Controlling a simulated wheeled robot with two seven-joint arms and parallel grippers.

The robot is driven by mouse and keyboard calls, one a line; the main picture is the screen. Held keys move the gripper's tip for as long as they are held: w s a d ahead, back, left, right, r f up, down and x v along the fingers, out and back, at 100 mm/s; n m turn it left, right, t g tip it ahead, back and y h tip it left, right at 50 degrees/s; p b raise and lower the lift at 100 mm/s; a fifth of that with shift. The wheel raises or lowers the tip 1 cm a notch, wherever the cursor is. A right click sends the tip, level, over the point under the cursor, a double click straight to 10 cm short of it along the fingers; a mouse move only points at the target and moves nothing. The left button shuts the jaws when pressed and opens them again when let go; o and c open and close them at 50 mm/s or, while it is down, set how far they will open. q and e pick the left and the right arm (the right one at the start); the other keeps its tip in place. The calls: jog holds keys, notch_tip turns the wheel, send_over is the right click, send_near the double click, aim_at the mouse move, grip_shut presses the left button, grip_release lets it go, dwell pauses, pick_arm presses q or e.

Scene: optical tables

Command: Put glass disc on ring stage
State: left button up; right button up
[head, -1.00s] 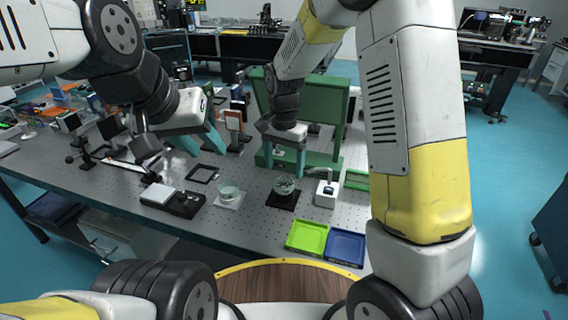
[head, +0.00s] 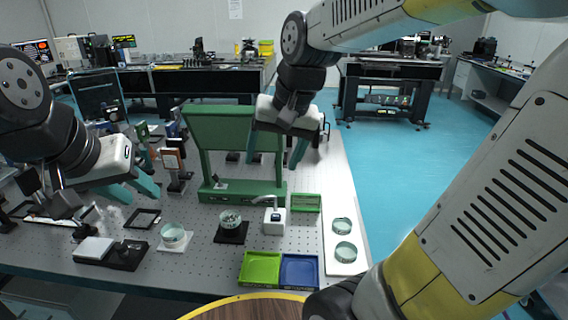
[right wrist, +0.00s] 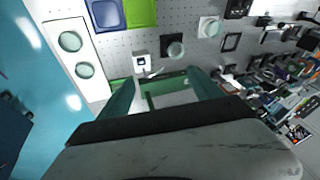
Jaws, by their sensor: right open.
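Two clear glass discs, a far one (head: 342,226) and a near one (head: 345,251), lie on a long white tray at the table's right edge. They also show in the right wrist view, at upper left (right wrist: 70,41) (right wrist: 84,70). A round glass piece (head: 230,218) sits on a black square base, and another (head: 173,235) on a white square base. I cannot tell which fixture is the ring stage. My right gripper (head: 275,150) is open and empty, raised by the green stand, left of the tray. My left gripper (head: 135,188) is open and empty above the table's left part.
The green stand (head: 240,188) rises behind the bases. A white device (head: 274,221) with an arm stands beside the black base. Green (head: 260,268) and blue (head: 299,270) trays lie at the front edge. A black frame (head: 143,218) and a scale-like box (head: 110,253) are at left.

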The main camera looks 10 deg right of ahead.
jog(key=s+d+r+n+t, duration=0.1)
jog(key=s+d+n+t, duration=0.1)
jog(key=s, duration=0.6)
jog(key=shift+d+t, duration=0.3)
jog(key=shift+d, duration=0.4)
jog(key=shift+c, duration=0.2)
dwell(0.5)
